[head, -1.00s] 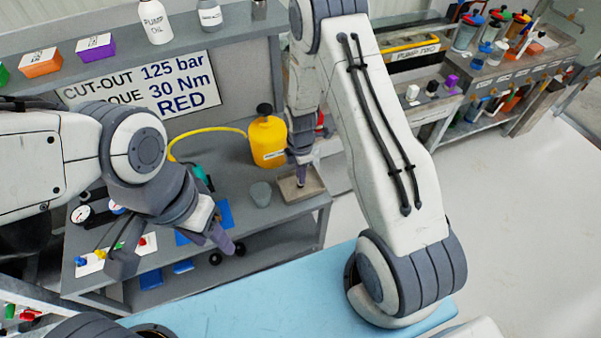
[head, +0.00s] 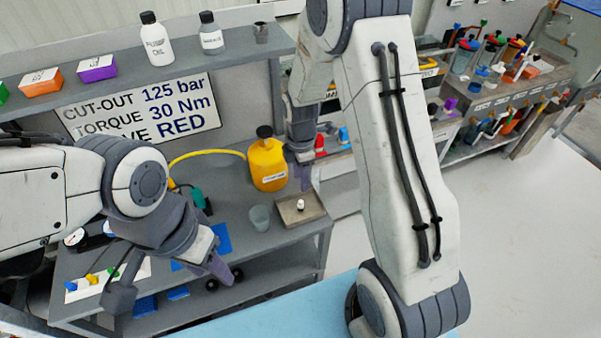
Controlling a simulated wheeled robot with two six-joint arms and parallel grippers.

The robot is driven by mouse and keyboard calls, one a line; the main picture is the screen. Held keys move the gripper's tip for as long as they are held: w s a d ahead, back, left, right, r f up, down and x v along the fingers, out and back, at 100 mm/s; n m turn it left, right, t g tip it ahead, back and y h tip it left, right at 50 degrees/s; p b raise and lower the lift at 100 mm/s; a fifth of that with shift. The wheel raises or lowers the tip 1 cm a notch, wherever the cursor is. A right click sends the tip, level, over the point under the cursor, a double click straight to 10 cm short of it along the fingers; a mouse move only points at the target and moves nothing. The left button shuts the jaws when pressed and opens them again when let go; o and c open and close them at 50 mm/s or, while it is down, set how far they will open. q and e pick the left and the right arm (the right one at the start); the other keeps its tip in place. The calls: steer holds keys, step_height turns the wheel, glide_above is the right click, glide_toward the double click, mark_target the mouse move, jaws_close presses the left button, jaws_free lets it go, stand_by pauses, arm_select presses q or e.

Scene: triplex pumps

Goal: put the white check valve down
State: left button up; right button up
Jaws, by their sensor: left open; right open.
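The white check valve (head: 300,205) is a small white piece with a dark part below. It stands in the shallow brown tray (head: 285,215) at the right end of the grey bench. My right gripper (head: 305,183) is open and empty, above the tray and apart from the valve. My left gripper (head: 222,275) is open over the front of the bench, left of the tray, and holds nothing that I can see.
A grey cup (head: 260,218) stands just left of the tray. A yellow jug (head: 267,163) with a yellow hose stands behind it. Bottles (head: 156,42) and coloured boxes (head: 98,70) line the shelf above. Blue mats (head: 222,238) lie on the bench.

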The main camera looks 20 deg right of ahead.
steer(key=s+a+r+m, duration=0.5)
steer(key=s+a+r, duration=0.6)
steer(key=a+r, duration=0.1)
steer(key=s+a+r+m, duration=0.1)
steer(key=s+r+m, duration=0.1)
steer(key=s, duration=0.5)
steer(key=s+a+r+m+y, duration=0.1)
steer(key=s+m, duration=0.3)
steer(key=s, duration=0.2)
steer(key=shift+s+r, duration=0.35)
steer(key=shift+s, duration=0.05)
